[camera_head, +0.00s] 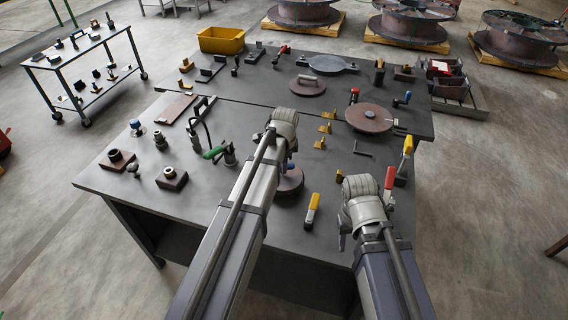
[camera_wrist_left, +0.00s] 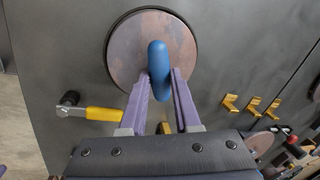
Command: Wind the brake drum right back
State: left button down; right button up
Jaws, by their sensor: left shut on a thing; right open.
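A round rusty-brown drum (camera_head: 290,184) lies flat on the dark workbench. In the left wrist view the drum (camera_wrist_left: 124,50) fills the top middle, with a blue handle (camera_wrist_left: 158,60) standing over it. My left gripper (camera_wrist_left: 160,84) has its two purple fingers closed around the blue handle from either side. In the head view my left gripper (camera_head: 289,164) is over the drum, and its wrist and arm hide much of it. My right gripper (camera_head: 362,195) hangs over the bench's front right part, open and apart from the drum. Its fingers are mostly hidden by its wrist.
A yellow-handled tool (camera_head: 312,210) lies right of the drum. Several brass pieces (camera_head: 325,127) stand beyond it. A larger brown disc (camera_head: 369,118) has red and blue handles near it. A green-handled clamp (camera_head: 216,152) is on the left. A yellow bin (camera_head: 221,40) stands at the back.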

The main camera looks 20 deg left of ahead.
aim_at(282, 179)
dwell(0.7)
pick_arm(q)
jog(key=m+h, duration=0.1)
jog(key=m, duration=0.3)
jog(key=shift+s+m, duration=0.1)
jog(key=shift+m, duration=0.2)
jog(key=c, duration=0.6)
grip_release()
jog(key=shift+c, duration=0.2)
notch_tip(282, 179, up, 8)
jog(key=s+p, duration=0.1)
jog(key=p, duration=0.6)
jog(key=shift+s+f+p, duration=0.2)
jog(key=shift+s+p, duration=0.05)
jog(key=shift+p, duration=0.1)
